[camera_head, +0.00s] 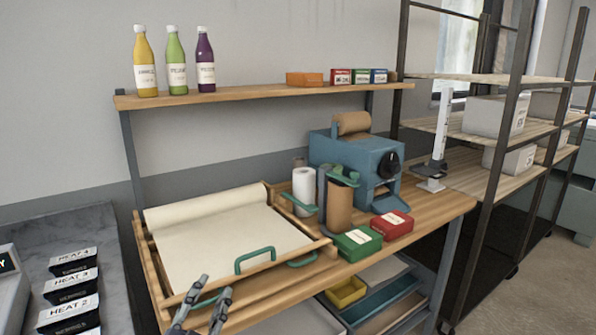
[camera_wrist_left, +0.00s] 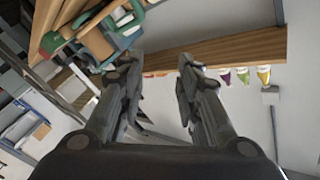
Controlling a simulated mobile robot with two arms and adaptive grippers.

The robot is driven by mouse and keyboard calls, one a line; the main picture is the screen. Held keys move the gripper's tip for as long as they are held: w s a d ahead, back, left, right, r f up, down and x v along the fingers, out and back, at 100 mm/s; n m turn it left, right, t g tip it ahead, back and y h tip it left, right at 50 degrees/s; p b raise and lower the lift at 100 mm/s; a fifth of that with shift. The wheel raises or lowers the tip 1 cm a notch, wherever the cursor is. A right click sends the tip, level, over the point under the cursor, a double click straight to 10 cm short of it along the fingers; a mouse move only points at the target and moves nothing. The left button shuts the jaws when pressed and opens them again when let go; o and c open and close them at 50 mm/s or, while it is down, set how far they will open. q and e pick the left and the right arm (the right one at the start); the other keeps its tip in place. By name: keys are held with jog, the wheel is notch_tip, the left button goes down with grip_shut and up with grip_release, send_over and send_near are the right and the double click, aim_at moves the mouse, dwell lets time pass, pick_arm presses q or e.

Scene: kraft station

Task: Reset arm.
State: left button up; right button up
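My left gripper (camera_head: 214,286) shows at the bottom of the head view, in front of the near edge of the wooden tray. Its two fingers are apart with nothing between them. In the left wrist view the same gripper (camera_wrist_left: 158,62) has its fingers spread, with the wall and a wooden shelf behind the gap. My right gripper is in neither view.
The wooden tray (camera_head: 142,250) with a paper sheet lies on the workbench (camera_head: 455,203). A blue machine (camera_head: 345,160), paper rolls, and green (camera_head: 357,243) and red (camera_head: 392,224) boxes stand right of it. Bottles line the wall shelf (camera_head: 250,94). A rack (camera_head: 462,130) stands right.

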pick_arm(q)
jog(key=s+a+f+n+g+y, duration=0.25)
jog(key=s+f+g, duration=0.25)
jog(key=f, duration=0.8)
jog(key=s+a+f+n+g+h, duration=0.1)
jog(key=s+f+n+g, duration=0.1)
jog(key=s+f+g, duration=0.65)
jog(key=s+a+f+n+g+h, duration=0.15)
jog(key=s+f, duration=0.45)
jog(key=s, duration=0.7)
notch_tip(320, 180, down, 28)
jog(key=s+g+y, duration=0.1)
jog(key=s, duration=0.2)
jog(key=s+a+f+g, duration=0.1)
jog(key=s+a+f, duration=0.1)
jog(key=s+f, duration=1.3)
jog(key=shift+s+m+g, duration=0.3)
jog(key=shift+s+m, duration=0.1)
jog(key=shift+s, duration=0.1)
